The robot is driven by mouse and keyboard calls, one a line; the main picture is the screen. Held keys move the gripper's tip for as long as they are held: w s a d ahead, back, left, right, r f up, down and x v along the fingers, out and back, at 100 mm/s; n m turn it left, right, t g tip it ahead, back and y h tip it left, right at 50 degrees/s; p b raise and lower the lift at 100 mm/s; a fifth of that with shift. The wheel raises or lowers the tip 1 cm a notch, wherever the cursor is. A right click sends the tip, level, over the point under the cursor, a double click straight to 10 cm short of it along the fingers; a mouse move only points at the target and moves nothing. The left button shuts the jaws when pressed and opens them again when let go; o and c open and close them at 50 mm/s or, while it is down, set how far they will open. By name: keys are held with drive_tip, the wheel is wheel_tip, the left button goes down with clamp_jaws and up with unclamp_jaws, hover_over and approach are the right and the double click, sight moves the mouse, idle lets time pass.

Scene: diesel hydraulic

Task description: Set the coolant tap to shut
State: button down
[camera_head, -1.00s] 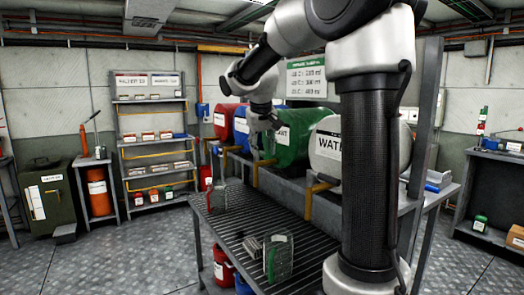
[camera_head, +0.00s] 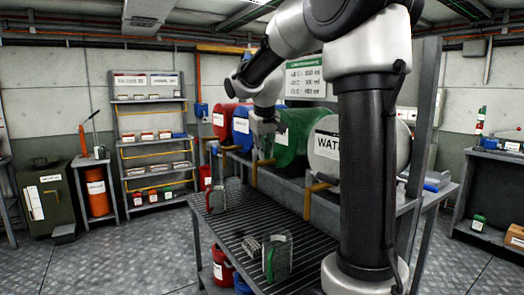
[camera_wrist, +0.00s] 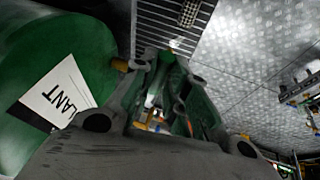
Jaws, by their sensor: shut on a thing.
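The green coolant drum (camera_head: 300,138) lies on the rack behind the slatted bench. Its label ends in "LANT" in the wrist view (camera_wrist: 60,92). A yellow outlet pipe (camera_head: 263,163) comes out below its front. My gripper (camera_head: 264,140) is at the front of the drum, above this pipe. In the wrist view my gripper (camera_wrist: 160,95) has its fingers closed in on something small, seemingly the coolant tap. The fingers mostly hide it, so I cannot tell the tap's setting.
A white water drum (camera_head: 328,142) stands to the right, red (camera_head: 219,120) and blue (camera_head: 240,128) drums to the left. The slatted bench (camera_head: 240,222) below carries a green-sided can (camera_head: 277,260) and another upright item (camera_head: 216,200).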

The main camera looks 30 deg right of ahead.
drive_tip(key=shift+d+n+y, duration=0.3)
drive_tip(key=shift+d+n, duration=0.15)
drive_tip(key=shift+n, duration=0.15)
drive_tip(key=c, duration=1.4)
unclamp_jaws()
drive_tip(key=v, duration=1.2)
drive_tip(key=shift+s, duration=0.1)
drive_tip(key=shift+s+a, duration=0.1)
drive_tip(key=shift+s, duration=0.05)
